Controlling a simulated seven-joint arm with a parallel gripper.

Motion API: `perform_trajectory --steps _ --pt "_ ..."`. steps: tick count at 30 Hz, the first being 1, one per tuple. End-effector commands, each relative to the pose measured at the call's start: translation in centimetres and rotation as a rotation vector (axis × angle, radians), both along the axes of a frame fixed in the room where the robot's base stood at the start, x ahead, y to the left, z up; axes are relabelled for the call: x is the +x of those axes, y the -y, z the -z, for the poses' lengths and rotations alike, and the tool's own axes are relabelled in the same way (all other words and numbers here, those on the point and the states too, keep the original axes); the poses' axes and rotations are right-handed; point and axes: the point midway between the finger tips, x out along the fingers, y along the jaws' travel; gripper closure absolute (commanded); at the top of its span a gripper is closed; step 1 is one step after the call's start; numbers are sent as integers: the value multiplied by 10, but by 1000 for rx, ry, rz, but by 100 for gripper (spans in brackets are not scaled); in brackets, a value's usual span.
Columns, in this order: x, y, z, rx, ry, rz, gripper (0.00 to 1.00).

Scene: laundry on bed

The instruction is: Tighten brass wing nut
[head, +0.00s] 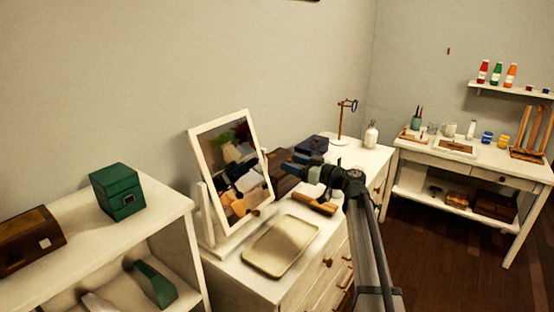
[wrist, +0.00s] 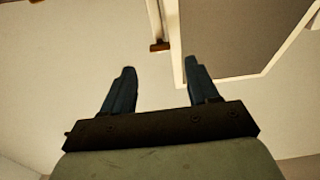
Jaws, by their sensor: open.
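A small brass-brown piece (wrist: 160,46), which looks like the wing nut, shows in the wrist view at the end of a pale post, beside the mirror's frame. It lies ahead of and between my fingertips in that picture, apart from both. The tilting mirror (head: 231,170) with a white frame stands on the dresser in the head view; its frame also shows in the wrist view (wrist: 179,70). My gripper (head: 291,163) is to the right of the mirror, pointing left towards its side. In the wrist view its two blue fingers (wrist: 159,66) are apart and empty. In the head view I cannot make out the nut clearly.
A cream tray (head: 281,246) lies on the dresser in front of the mirror. A green box (head: 117,191) sits on the left shelf unit.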

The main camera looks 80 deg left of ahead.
Motion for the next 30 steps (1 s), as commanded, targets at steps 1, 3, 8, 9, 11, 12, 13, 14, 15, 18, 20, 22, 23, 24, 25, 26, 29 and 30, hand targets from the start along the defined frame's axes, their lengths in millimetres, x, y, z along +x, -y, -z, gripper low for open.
perform_trajectory --steps 1,3,8,9,11,12,13,14,15,18,20,22,23,24,25,26,29,30 --pt "-7 -9 0 0 0 -1 40" --pt "-15 -17 0 -1 1 -2 40" --pt "-32 -34 0 0 0 -1 40" --pt "-35 -37 0 -1 0 -1 40" --pt "-39 -41 0 -1 0 -1 40" --pt "-42 -43 0 -1 0 -1 40" --pt "-44 -45 0 -1 0 -1 40" --pt "-45 -46 0 -1 0 0 40" --pt "-47 -47 0 -1 -1 0 40" --pt "-49 -49 0 -1 -1 0 40" --pt "-50 -50 0 -1 -1 1 40" --pt "-50 -50 0 -1 -1 1 40" --pt "-50 -50 0 -1 -1 1 40" --pt "-50 -50 0 -1 -1 1 40" --pt "-50 -50 0 -1 -1 1 40" --pt "-50 -49 0 -1 -1 1 40" --pt "-50 -49 0 -1 -1 0 47" --pt "-49 -49 0 -1 -1 0 51"
